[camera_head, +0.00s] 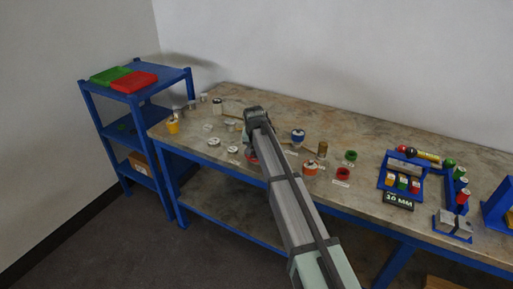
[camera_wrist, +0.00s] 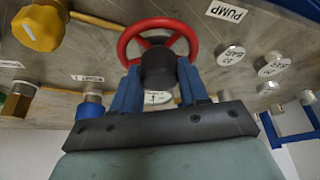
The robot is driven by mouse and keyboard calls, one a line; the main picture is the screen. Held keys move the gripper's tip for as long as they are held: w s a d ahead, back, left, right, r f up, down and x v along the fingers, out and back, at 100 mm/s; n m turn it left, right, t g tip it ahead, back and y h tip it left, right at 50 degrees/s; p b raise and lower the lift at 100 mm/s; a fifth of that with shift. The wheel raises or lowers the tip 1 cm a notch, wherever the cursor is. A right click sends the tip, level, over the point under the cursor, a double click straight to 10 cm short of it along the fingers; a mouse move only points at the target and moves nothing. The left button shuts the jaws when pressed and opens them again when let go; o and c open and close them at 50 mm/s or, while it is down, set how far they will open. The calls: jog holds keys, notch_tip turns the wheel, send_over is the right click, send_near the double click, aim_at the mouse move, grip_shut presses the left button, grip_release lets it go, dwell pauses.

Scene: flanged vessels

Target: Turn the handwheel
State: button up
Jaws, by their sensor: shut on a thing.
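The handwheel (camera_wrist: 190,37) has a red rim with spokes and a dark round hub, and it shows in the middle top of the wrist view. My gripper (camera_wrist: 158,75) has blue fingers, one on each side of the dark hub. The exact contact is partly hidden by the hub and fingers. In the head view my arm covers the gripper and most of the wheel; a bit of red rim (camera_head: 249,156) shows at the arm's left edge.
A yellow knob (camera_wrist: 40,28) and a blue-based fitting (camera_wrist: 90,105) lie left in the wrist view; silver caps (camera_wrist: 231,54) lie right. Blue-topped (camera_head: 298,135) and orange (camera_head: 310,168) fittings stand right of my arm. A blue rack (camera_head: 388,182) stands farther right.

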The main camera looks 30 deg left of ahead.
jog(key=shift+m+h, duration=0.3)
jog(key=shift+m, duration=0.4)
jog(key=o, duration=1.1)
jog(key=shift+c, duration=0.2)
jog(key=v, duration=1.3)
jog(key=shift+s+r, duration=0.2)
jog(key=shift+r, duration=0.15)
